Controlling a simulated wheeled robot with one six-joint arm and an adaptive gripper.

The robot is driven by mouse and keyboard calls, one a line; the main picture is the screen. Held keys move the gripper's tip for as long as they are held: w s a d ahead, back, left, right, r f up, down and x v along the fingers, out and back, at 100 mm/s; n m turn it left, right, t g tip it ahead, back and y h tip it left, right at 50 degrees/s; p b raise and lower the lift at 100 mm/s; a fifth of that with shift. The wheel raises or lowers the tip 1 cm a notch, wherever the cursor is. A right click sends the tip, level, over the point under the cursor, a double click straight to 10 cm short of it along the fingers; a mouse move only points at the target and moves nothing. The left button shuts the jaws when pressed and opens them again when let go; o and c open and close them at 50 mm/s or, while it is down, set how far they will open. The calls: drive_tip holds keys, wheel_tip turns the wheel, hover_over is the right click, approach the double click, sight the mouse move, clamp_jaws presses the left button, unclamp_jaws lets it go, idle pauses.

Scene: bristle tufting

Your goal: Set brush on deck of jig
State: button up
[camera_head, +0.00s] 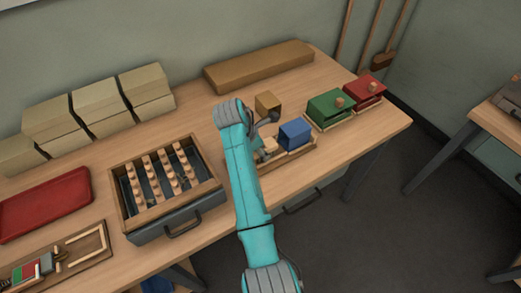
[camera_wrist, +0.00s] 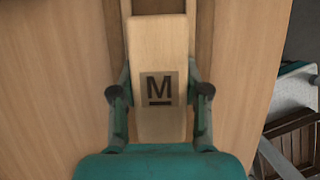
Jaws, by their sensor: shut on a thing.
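In the wrist view a pale wooden block marked with a dark letter M (camera_wrist: 158,45) lies between the two fingers of my gripper (camera_wrist: 158,95). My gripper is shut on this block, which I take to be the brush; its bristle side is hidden. A brown wooden piece (camera_wrist: 203,20) shows beyond and beside it. In the head view my arm hides part of the work spot. A blue block (camera_head: 294,133) stands on a wooden base (camera_head: 300,155) just right of the arm, likely the jig. I cannot tell whether the held block touches it.
Green (camera_head: 328,108) and red (camera_head: 367,90) blocks on bases stand to the right. A tan block (camera_head: 267,102) is behind my gripper. A drawer (camera_head: 130,215) of wooden pegs, a red tray (camera_head: 45,205) and a clamp board (camera_head: 85,250) are left. Pale stacked blocks (camera_head: 100,98) line the wall.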

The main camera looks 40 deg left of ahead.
drive_tip(key=shift+f, duration=0.3)
drive_tip(key=shift+s+d+f, duration=0.1)
drive_tip(key=shift+s+f, duration=0.05)
drive_tip(key=shift+f, duration=0.15)
drive_tip(key=o, duration=1.1)
drive_tip(key=shift+f, duration=0.2)
drive_tip(key=shift+r, duration=0.15)
